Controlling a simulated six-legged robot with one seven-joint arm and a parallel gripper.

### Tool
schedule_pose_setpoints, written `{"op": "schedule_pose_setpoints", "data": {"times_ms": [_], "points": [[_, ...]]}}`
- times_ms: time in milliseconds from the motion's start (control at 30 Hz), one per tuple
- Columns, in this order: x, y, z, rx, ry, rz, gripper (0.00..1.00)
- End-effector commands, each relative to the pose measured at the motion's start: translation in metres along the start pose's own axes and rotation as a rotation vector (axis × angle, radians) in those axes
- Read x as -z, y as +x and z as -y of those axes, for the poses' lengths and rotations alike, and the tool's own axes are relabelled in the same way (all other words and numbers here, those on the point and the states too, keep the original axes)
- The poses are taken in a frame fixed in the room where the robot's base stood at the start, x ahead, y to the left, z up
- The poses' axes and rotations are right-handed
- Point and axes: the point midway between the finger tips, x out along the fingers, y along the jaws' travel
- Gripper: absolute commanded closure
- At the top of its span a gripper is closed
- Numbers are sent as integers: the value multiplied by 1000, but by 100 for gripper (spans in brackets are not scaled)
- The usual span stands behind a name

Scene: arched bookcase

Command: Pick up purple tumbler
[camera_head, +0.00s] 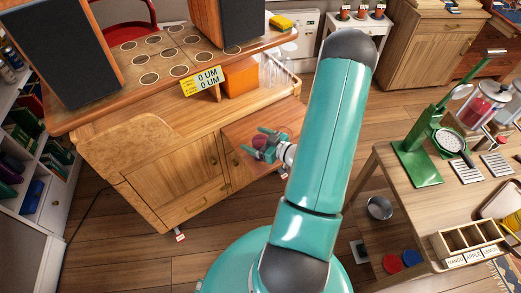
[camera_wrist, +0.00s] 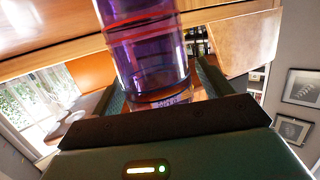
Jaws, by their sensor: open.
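The purple tumbler (camera_wrist: 148,48) is a see-through purple cylinder with red bands. It fills the top middle of the wrist view, and its upper end is cut off by the frame. My gripper (camera_wrist: 160,86) is open, with one finger on each side of the tumbler's lower part. In the head view my gripper (camera_head: 266,148) is at the wooden cabinet, with a small dark red-purple patch of the tumbler (camera_head: 259,142) between its fingers. I cannot tell whether the fingers touch it.
A wooden cabinet (camera_head: 150,160) carries a raised shelf with dark speakers (camera_head: 63,58) and a yellow sign (camera_head: 202,81). Clear glasses (camera_head: 278,66) stand beside an orange box (camera_head: 240,76). At right, a table holds a green stand (camera_head: 416,163) and a wooden organizer (camera_head: 470,240).

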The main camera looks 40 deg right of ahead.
Motion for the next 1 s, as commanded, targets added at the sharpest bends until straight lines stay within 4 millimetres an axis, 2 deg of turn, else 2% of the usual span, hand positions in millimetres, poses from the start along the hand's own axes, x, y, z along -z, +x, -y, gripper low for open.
{"op": "schedule_pose_setpoints", "data": {"times_ms": [33,300,733,933,1000], "points": [[0,0,0,0,0,0,21],[0,0,0,0,0,0,74],[7,-2,0,0,-2,-1,74],[30,-6,0,-1,-4,-1,74],[42,-20,2,-4,-3,0,74]]}}
